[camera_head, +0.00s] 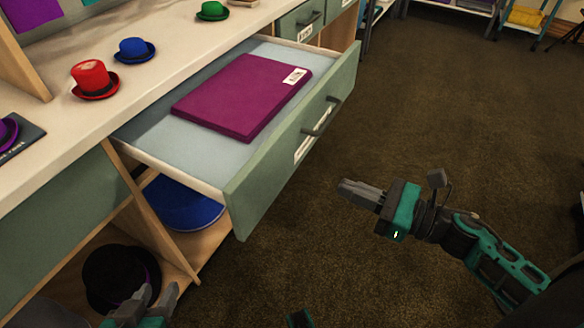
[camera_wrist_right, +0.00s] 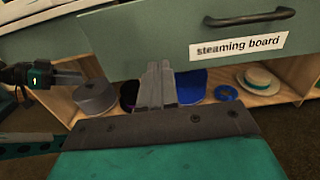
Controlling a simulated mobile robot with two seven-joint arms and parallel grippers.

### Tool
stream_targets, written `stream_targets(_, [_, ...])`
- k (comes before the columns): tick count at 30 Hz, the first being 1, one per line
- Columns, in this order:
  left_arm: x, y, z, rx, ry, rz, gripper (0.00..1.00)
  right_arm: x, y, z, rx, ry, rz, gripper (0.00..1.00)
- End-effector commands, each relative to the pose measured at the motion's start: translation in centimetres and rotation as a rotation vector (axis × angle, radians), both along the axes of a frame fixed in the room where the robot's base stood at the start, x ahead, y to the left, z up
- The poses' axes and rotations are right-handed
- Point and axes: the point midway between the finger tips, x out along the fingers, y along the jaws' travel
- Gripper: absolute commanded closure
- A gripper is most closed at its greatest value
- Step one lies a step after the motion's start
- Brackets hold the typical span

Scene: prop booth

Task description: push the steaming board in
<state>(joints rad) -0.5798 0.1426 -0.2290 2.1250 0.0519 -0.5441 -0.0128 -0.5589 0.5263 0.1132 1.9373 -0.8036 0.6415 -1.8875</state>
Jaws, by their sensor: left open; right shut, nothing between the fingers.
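A green drawer (camera_head: 262,180) is pulled out from under the counter. A flat purple board (camera_head: 240,95) with a small white tag lies in it. In the right wrist view the drawer front (camera_wrist_right: 150,42) carries a white label (camera_wrist_right: 238,44) reading "steaming board" and a dark bar handle (camera_wrist_right: 238,18). My right gripper (camera_head: 345,189) is shut and empty, out in front of the drawer front, apart from it in the head view. It also shows in the right wrist view (camera_wrist_right: 158,70). My left gripper (camera_head: 152,303) is open at the lower left, near the lower shelf.
Hats in red (camera_head: 91,79), blue (camera_head: 134,50) and green (camera_head: 211,10) stand on the counter (camera_head: 60,130). Below, a black hat (camera_head: 120,275) and a blue hat (camera_head: 180,203) sit on the lower shelf. Brown carpet (camera_head: 440,110) is open to the right.

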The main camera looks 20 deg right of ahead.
Motion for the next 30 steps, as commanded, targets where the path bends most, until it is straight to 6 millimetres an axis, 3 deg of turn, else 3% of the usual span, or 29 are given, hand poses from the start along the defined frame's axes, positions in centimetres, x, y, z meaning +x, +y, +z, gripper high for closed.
stream_targets(15, [0.1,0.0,-0.2,0.0,0.0,-0.001,0.57,7.3,6.2,0.1,0.001,-0.002,0.0,1.0])
stream_targets(21, [0.1,0.0,-0.2,0.001,0.001,-0.001,0.57,8.7,7.4,0.1,0.004,0.002,-0.002,1.0])
stream_targets(30, [0.1,0.0,-0.3,0.001,0.002,0.0,0.57,9.0,7.7,0.0,0.003,0.003,-0.002,1.0])
